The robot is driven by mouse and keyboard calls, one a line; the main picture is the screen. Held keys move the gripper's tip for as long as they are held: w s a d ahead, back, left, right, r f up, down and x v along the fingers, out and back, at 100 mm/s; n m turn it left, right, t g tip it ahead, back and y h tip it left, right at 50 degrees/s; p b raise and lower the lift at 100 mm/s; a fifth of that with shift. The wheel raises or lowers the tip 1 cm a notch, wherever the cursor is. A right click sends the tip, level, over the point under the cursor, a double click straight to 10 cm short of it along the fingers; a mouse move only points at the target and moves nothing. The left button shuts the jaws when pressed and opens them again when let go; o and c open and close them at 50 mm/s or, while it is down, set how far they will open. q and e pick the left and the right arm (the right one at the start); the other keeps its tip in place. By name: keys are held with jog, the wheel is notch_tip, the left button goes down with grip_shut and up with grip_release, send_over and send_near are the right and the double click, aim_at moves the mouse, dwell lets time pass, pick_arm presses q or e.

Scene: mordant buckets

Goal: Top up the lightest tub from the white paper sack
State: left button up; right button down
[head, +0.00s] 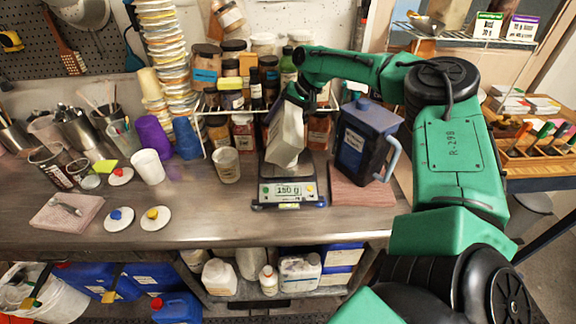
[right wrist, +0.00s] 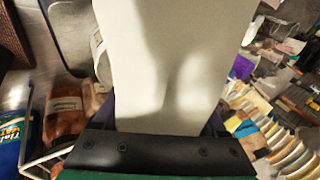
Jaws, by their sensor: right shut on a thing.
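The white paper sack (head: 285,138) is tilted above the digital scale (head: 289,192), whose display appears to read 150 g. My right gripper (head: 298,95) is shut on the upper part of the sack. In the right wrist view the pale sack (right wrist: 170,60) fills the middle, in front of the dark gripper edge. I cannot tell whether the sack touches the scale's plate. I cannot tell which container is the lightest tub. My left gripper is not in view.
A dark blue jug (head: 365,140) stands close right of the scale, on a reddish mat (head: 362,190). Bottles and jars crowd a wire rack (head: 204,130) behind. White lids with coloured knobs (head: 118,218) lie at left. The front bench between lids and scale is clear.

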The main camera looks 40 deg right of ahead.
dwell(0.8)
jog(key=shift+d+f+b, duration=0.1)
jog(key=shift+f+b, duration=0.35)
jog(key=shift+b, duration=0.2)
jog(key=shift+f+y, duration=0.1)
jog(key=shift+y, duration=0.2)
jog(key=shift+w, duration=0.15)
